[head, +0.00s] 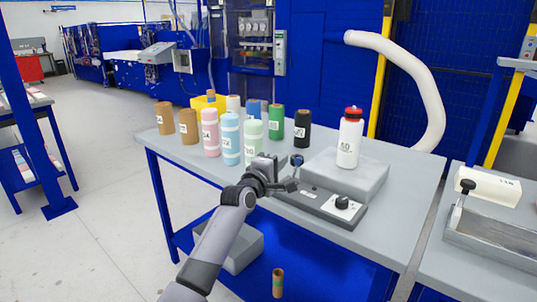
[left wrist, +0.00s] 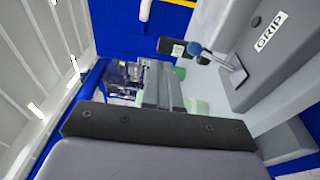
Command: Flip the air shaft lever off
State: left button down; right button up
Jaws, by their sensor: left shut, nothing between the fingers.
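A dark grey control panel (head: 320,203) lies on the front of the grey table. A lever with a blue ball knob (head: 296,160) rises from its left part. In the left wrist view the blue knob (left wrist: 195,48) sits on a thin rod tilted out from the panel (left wrist: 268,50), beside a "GRIP" label. My left gripper (head: 289,186) is shut and empty, close to the lever on its near left side. In the left wrist view the closed fingers (left wrist: 162,85) point toward the lever's side, with a visible gap to the knob. My right gripper is not in view.
A black knob (head: 342,202) is on the panel's right part. A white bottle with a red cap (head: 349,140) stands on a grey block (head: 355,178) behind it. Several coloured rolls (head: 230,137) stand at the left. A second table (head: 430,262) is at the right.

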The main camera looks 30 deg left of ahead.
pick_arm(q)
jog(key=s+r, duration=0.4)
jog(key=s, duration=0.1)
jog(key=shift+s+d, duration=0.3)
jog(key=shift+s, duration=0.1)
jog(key=shift+f, duration=0.1)
jog(key=s+d+f+m+g+h, duration=0.1)
jog(key=s+d+f+m, duration=0.25)
jog(key=f, duration=0.45)
jog(key=s+d+f+m+g, duration=0.2)
jog(key=s+f+m, duration=0.25)
jog(key=f, duration=0.25)
jog(key=s+d+f+m+g+h, duration=0.1)
jog(key=s+d+f+m, duration=0.3)
jog(key=f, duration=0.4)
jog(key=s+d+f+m+g, duration=0.1)
jog(key=s+d+f+m, duration=0.1)
jog(key=s, duration=0.4)
jog(key=s+d+f+m+g+h, duration=0.1)
jog(key=s+d+f+m, duration=0.2)
jog(key=s, duration=0.4)
jog(key=s+d+f+m+g, duration=0.2)
jog(key=s+f+m, duration=0.2)
jog(key=s+f, duration=0.2)
jog(key=shift+s+d+f, duration=0.15)
jog(key=shift+d+f, duration=0.15)
jog(key=shift+f, duration=0.05)
